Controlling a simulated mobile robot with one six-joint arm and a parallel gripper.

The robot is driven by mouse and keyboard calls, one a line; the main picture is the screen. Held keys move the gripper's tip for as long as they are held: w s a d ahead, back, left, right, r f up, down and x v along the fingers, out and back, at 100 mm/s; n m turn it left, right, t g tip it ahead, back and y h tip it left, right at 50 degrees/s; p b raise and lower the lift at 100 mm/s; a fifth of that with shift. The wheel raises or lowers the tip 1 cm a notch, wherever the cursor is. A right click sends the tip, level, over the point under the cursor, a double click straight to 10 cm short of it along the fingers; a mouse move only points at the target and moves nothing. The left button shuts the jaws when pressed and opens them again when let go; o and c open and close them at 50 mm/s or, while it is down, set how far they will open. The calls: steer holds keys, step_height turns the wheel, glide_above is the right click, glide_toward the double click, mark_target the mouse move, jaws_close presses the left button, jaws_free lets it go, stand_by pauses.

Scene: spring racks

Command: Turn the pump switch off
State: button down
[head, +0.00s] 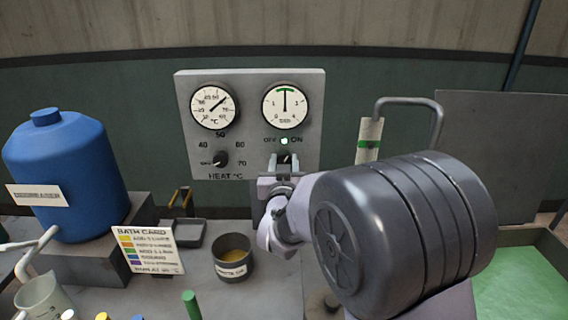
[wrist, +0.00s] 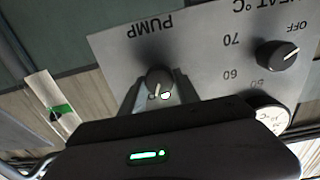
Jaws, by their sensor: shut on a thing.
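The pump switch (head: 285,157) is a small dark knob low on the right of the grey panel, under the OFF and ON labels. A lit pale-green lamp (head: 284,141) sits just above it. In the wrist view, which shows the panel upside down, the switch (wrist: 159,75) has a white mark pointing down, toward the lamp side and ON. My gripper (head: 284,168) is at the panel, shut on the switch. My wrist hides the PUMP label in the head view, but it reads in the wrist view.
The heat knob (head: 221,158) and two dials are on the same panel (head: 248,82). Below are a blue tank (head: 68,165), a bath card (head: 148,250) and a dark cup (head: 232,262). A green-filled tank (head: 515,285) is right, with a bent handle (head: 437,125) nearby.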

steer(key=n+b, duration=0.1)
steer(key=n, duration=0.4)
steer(key=shift+f+n+b, duration=0.1)
steer(key=shift+n+b, duration=0.2)
steer(key=shift+b, duration=0.05)
steer(key=n, duration=0.5)
steer(key=shift+n, duration=0.3)
steer(key=c, duration=0.9)
jaws_free()
steer(key=s+p, duration=0.1)
steer(key=s, duration=1.6)
steer(key=shift+s+f, duration=0.15)
steer(key=shift+s, duration=0.05)
steer(key=shift+a, duration=0.1)
